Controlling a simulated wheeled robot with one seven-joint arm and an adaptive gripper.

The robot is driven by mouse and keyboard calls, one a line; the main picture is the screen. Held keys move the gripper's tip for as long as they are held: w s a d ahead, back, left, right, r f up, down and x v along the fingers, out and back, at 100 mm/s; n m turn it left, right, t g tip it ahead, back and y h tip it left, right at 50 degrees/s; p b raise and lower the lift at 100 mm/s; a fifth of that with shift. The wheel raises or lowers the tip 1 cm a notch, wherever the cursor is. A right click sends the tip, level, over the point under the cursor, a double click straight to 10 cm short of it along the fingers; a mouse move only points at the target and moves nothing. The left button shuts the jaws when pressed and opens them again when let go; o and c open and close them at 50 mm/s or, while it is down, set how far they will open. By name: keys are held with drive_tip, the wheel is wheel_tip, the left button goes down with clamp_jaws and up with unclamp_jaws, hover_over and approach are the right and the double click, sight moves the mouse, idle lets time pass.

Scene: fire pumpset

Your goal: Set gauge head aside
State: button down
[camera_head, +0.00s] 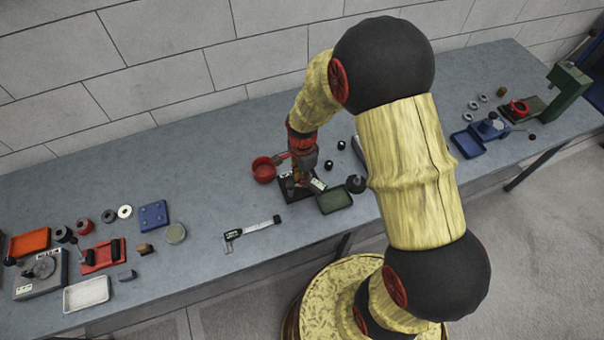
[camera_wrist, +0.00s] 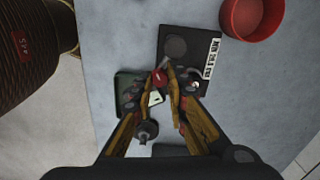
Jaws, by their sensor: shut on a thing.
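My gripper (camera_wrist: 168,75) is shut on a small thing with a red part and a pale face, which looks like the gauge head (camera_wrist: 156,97). The fingers hide much of it. In the head view, its pale face (camera_head: 318,185) shows beside my gripper (camera_head: 302,182). The gripper is over or close to a black plate (camera_wrist: 196,42) with a round dark pad and a white label. I cannot tell whether the gauge head touches the plate. A dark green tray (camera_head: 335,200) lies just right of the plate in the head view; it is partly covered in the wrist view (camera_wrist: 126,82).
A red bowl (camera_head: 264,170) stands beside the plate. A black knobbed piece (camera_head: 356,184) stands by the tray. Several trays and small parts fill the bench's left end; a blue vise (camera_head: 490,128) stands right.

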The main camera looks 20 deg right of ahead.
drive_tip(key=shift+s+a+m, duration=0.25)
drive_tip(key=shift+s+m, duration=0.05)
drive_tip(key=shift+m, duration=0.75)
drive_tip(key=shift+s+a+m, duration=0.2)
drive_tip(key=shift+s+m, duration=0.05)
drive_tip(key=shift+m, duration=0.8)
drive_tip(key=c, duration=1.8)
unclamp_jaws()
drive_tip(key=shift+c, duration=0.2)
drive_tip(key=shift+o, duration=0.5)
drive_tip(key=shift+r, duration=0.15)
wheel_tip(320, 180, up, 12)
